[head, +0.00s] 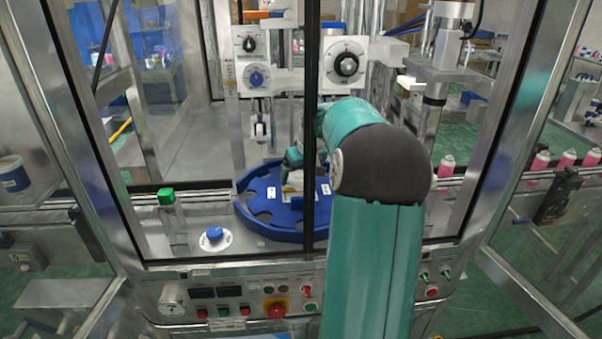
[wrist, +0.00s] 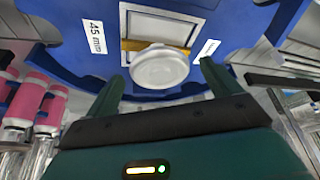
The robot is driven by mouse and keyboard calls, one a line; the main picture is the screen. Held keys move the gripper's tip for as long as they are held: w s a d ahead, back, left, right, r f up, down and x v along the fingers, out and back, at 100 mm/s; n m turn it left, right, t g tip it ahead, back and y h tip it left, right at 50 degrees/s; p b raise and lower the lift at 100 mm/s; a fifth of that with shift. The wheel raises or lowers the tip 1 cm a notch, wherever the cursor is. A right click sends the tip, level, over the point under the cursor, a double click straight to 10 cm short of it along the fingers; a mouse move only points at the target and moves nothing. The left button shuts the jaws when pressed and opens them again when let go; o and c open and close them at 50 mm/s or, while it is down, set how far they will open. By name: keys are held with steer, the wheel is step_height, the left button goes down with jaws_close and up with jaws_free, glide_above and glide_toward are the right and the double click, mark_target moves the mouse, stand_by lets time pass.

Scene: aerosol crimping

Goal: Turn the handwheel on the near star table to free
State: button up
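The blue star table (head: 262,222) lies flat behind the front panel, with round notches in its rim and white labels. It also fills the top of the wrist view (wrist: 70,18), where one label reads "45 mm". A round white knob (wrist: 158,68), perhaps the handwheel, sits in front of a framed white plate at the table's middle. My gripper (wrist: 161,80) is open, one finger to each side of the knob, with gaps showing. I cannot tell how deep the fingers reach. In the head view my gripper (head: 293,158) is over the table, partly hidden by a dark upright and my arm.
A blue knob on a white disc (head: 214,235) stands left of the table. Dials (head: 346,64) and a press column hang above. Pink cans (head: 447,166) stand at right. A button panel (head: 240,303) runs along the front. Frame uprights flank the opening.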

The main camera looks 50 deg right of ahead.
steer(key=c, duration=0.9)
steer(key=shift+d+n, duration=0.1)
steer(key=shift+n, duration=0.3)
steer(key=n+y, duration=0.1)
steer(key=n, duration=0.2)
steer(key=shift+d+n+y, duration=0.2)
steer(key=shift+n+y, duration=0.1)
steer(key=shift+y, duration=0.1)
steer(key=shift+w+d+n+y, duration=0.1)
steer(key=shift+n+y, duration=0.3)
steer(key=shift+n, duration=0.7)
steer(key=shift+d+n+y, duration=0.1)
steer(key=shift+n+y, duration=0.3)
steer(key=shift+n, duration=0.7)
steer(key=o, duration=0.9)
steer(key=shift+o, duration=0.2)
